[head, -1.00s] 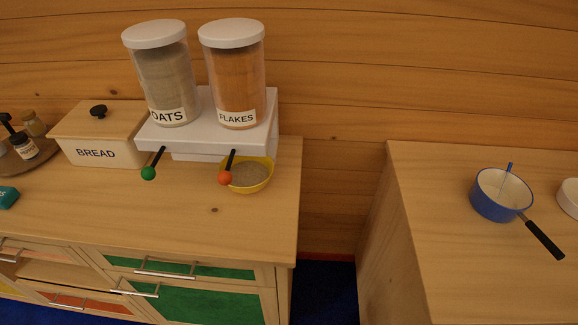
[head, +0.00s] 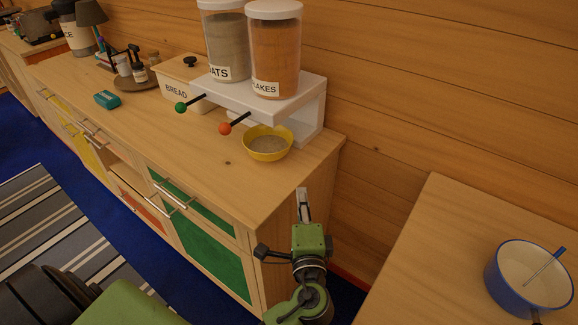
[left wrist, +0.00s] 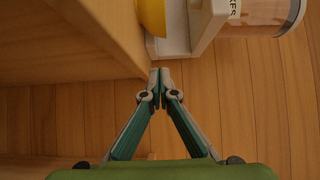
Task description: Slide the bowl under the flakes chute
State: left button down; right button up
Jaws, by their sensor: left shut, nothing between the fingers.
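The yellow bowl (head: 268,153) holds grainy oat-coloured food and stands on the wooden counter, just in front of the dispenser's right end. The flakes container (head: 275,50) stands on the white dispenser stand (head: 308,98); its lever ends in an orange knob (head: 225,128), left of the bowl. My left gripper (head: 302,192) is shut and empty beside the counter's right end, apart from the bowl. In the left wrist view its fingertips (left wrist: 160,72) meet, with the bowl's edge (left wrist: 152,16) ahead. My right gripper is not in view.
The oats container (head: 226,45) with a green knob (head: 181,107) and the bread box (head: 182,82) are to the left. A second counter (head: 430,240) at right bears a blue pot (head: 520,290).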

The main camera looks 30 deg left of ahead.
aim_at(281, 153)
pick_arm(q)
jog(key=x, duration=0.3)
jog(key=r+p+x, duration=0.1)
jog(key=x, duration=0.2)
jog(key=p+x, duration=0.1)
jog(key=x, duration=0.3)
jog(key=shift+a+r, duration=0.15)
jog(key=a, duration=0.1)
jog(key=a+p, duration=0.1)
jog(key=shift+w+a, duration=0.25)
jog(key=shift+w+a+p, duration=0.15)
jog(key=shift+a+p, duration=0.15)
jog(key=shift+a, duration=0.35)
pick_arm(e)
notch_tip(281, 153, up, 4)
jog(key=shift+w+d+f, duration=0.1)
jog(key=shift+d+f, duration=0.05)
pick_arm(q)
jog(key=shift+a, duration=0.1)
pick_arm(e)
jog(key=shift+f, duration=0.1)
